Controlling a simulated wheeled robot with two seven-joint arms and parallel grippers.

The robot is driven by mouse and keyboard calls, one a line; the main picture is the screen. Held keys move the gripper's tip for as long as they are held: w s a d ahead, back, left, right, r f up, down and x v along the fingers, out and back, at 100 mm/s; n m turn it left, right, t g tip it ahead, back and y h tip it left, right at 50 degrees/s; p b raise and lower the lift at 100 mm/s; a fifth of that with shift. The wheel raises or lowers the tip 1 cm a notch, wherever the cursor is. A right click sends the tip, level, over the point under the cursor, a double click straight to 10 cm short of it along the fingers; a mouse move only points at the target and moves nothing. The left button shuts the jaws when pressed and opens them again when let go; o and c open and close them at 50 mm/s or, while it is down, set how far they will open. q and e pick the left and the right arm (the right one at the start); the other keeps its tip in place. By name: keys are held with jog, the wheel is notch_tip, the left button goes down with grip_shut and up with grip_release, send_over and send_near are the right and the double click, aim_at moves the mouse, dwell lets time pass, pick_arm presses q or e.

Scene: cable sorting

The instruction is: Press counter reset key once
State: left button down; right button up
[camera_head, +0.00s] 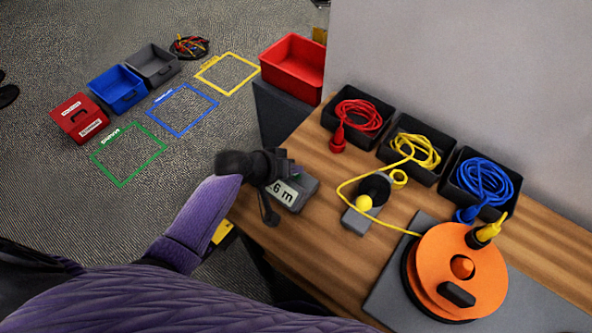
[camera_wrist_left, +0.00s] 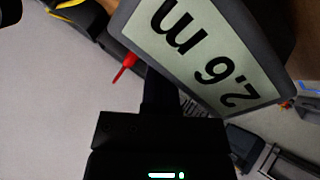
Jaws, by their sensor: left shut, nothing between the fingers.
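The counter (camera_head: 292,192) is a grey box with a pale display at the left end of the wooden table. My left gripper hides part of it in the head view, where "6 m" shows. In the left wrist view its display (camera_wrist_left: 205,50) reads "2.6 m" upside down. My left gripper (camera_head: 280,163) is shut and empty, right at the counter's far side; its dark finger (camera_wrist_left: 160,92) reaches up to the counter's edge in the wrist view. I cannot tell whether it touches. The reset key cannot be made out. My right gripper is not in view.
An orange reel (camera_head: 455,262) stands front right, with a yellow cable running through a small guide block (camera_head: 355,220). Black trays with red (camera_head: 336,103), yellow (camera_head: 447,168) and blue (camera_head: 515,197) cables line the back. A red bin (camera_head: 305,52) stands beyond the table's left end.

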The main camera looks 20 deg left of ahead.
pick_arm(q)
jog(key=shift+f, duration=0.3)
dwell(0.5)
jog(key=shift+r+p, duration=0.8)
jog(key=shift+r, duration=0.15)
notch_tip(320, 180, up, 5)
jog(key=p, duration=0.5)
jog(key=shift+r, duration=0.1)
